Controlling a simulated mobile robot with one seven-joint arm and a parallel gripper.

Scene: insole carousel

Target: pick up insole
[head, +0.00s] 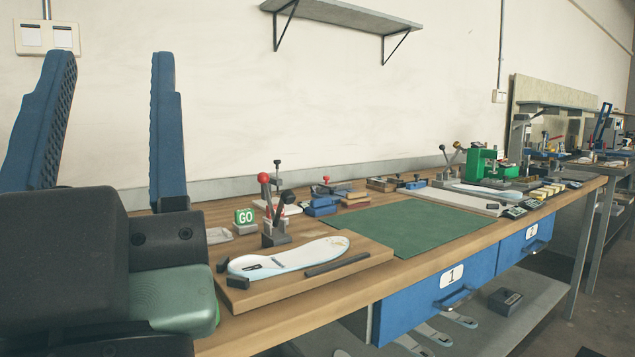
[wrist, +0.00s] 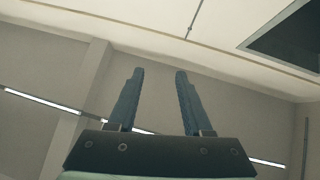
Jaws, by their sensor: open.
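A white insole (head: 290,257) with light blue edging lies on a wooden board (head: 350,272) near the front left of the workbench. Dark stops and a dark bar sit around it on the board. My gripper (head: 112,80) is large at the left of the head view, with its two blue fingers pointing up, apart and empty. In the wrist view my gripper (wrist: 157,85) is also open, with only wall and ceiling behind it. Another pale insole-like shape (head: 485,191) lies on a board farther right along the bench.
A toggle clamp with red and black knobs (head: 267,205) stands right behind the board. A green GO block (head: 244,216) is beside it. A green mat (head: 410,228) is clear in the middle. A green press (head: 485,162) stands farther right. Blue drawers (head: 420,295) are below the bench edge.

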